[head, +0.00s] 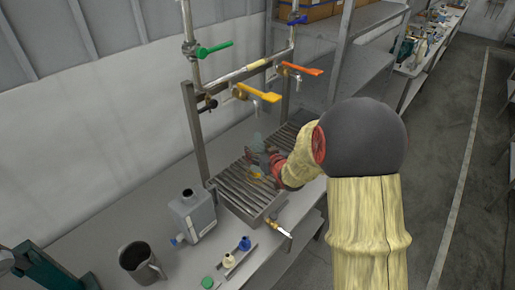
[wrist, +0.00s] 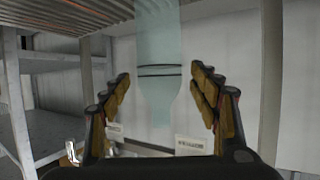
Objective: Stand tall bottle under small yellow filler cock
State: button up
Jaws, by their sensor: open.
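The tall bottle is pale, translucent blue-green with two dark rings; in the wrist view the bottle (wrist: 160,50) appears neck down, with the slatted rack at the top of that picture. In the head view the bottle (head: 258,141) shows above the slatted rack (head: 232,203), partly hidden by my gripper (head: 262,168). My gripper's open fingers stand either side of the bottle in the wrist view (wrist: 165,92), with gaps on both sides. The yellow-handled cock (head: 260,93) is on the pipe frame above the rack. The bottle's base is not visible.
An orange-handled cock (head: 301,69) is right of the yellow one; a green lever (head: 212,48) is higher left. A grey jerrycan (head: 193,215), a dark jug (head: 141,263) and small caps (head: 244,244) stand on the bench. A brass tap (head: 279,228) sticks out at the rack's front.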

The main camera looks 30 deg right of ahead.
jog(key=s+a+r+g+h+p, duration=0.1)
jog(key=s+a+r+g, duration=0.1)
jog(key=s+a+r, duration=0.5)
jog(key=s+a+r+g, duration=0.2)
jog(key=s+r, duration=0.4)
jog(key=s, duration=0.5)
jog(key=s+a+r+g+y, duration=0.1)
jog(key=s+a+g, duration=0.1)
jog(key=s+a, duration=0.3)
jog(key=s+a+r+n+g+y, duration=0.1)
jog(key=s+a, duration=0.4)
jog(key=s, duration=0.7)
jog(key=shift+s+r+g+y, duration=0.3)
jog(key=shift+r+g, duration=0.05)
jog(key=shift+g, duration=0.05)
jog(key=shift+a, duration=0.1)
